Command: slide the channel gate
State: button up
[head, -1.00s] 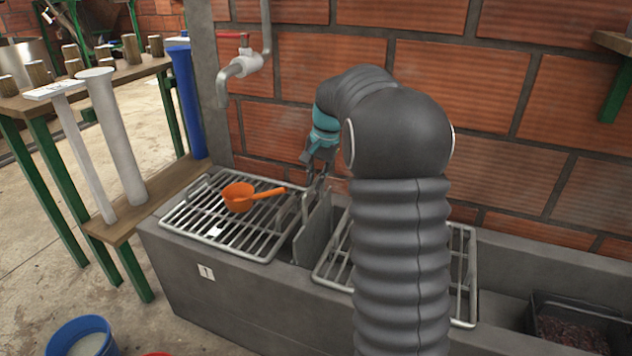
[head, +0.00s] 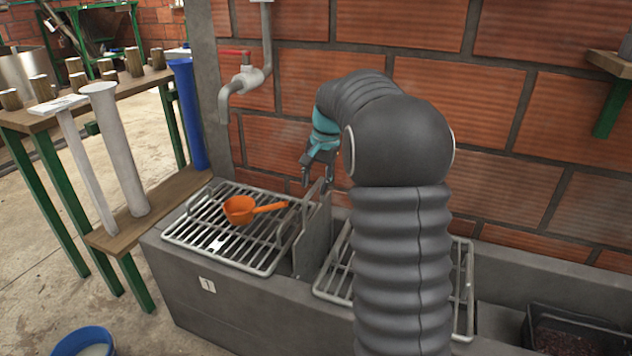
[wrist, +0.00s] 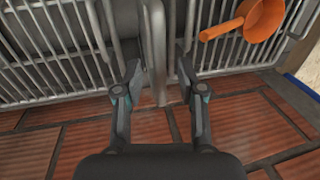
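The channel gate (head: 312,240) is a grey upright plate standing across the concrete channel between two metal grates. In the wrist view its edge and upper part (wrist: 154,50) show as a pale grey upright strip. My gripper (head: 317,183) is above the gate's wall-side end. In the wrist view my gripper (wrist: 157,75) is open, with one finger on each side of the strip and gaps visible between. I cannot tell how deep the fingers reach along the gate. My arm hides part of the channel to the right.
An orange scoop (head: 240,209) lies on the left grate (head: 190,240), its handle pointing toward the gate. A tap (head: 243,82) juts from the brick wall. A blue tube (head: 188,115) stands at left. A black crate (head: 575,325) sits at right.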

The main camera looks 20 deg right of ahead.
notch_tip(320, 180, up, 12)
jog(key=s+d, duration=0.1)
jog(key=shift+s+d+f, duration=0.2)
jog(key=shift+s+d, duration=0.1)
jog(key=shift+d, duration=0.05)
dwell(0.4)
jog(key=s+a+f+n+h, duration=0.1)
jog(key=s+f+n, duration=0.2)
jog(key=s+f, duration=0.3)
jog(key=s+a+f+n+t, duration=0.1)
jog(key=s+a, duration=0.3)
jog(key=s, duration=0.4)
jog(key=s+a+f+n+t, duration=0.1)
jog(key=s+a+n, duration=0.2)
jog(key=s, duration=0.6)
jog(key=s+a+f+n+t, duration=0.1)
jog(key=s+a+n+t, duration=0.1)
jog(key=s+a, duration=0.5)
jog(key=shift+s+f+h, duration=0.15)
jog(key=shift+s+h, duration=0.15)
jog(key=shift+s, duration=0.95)
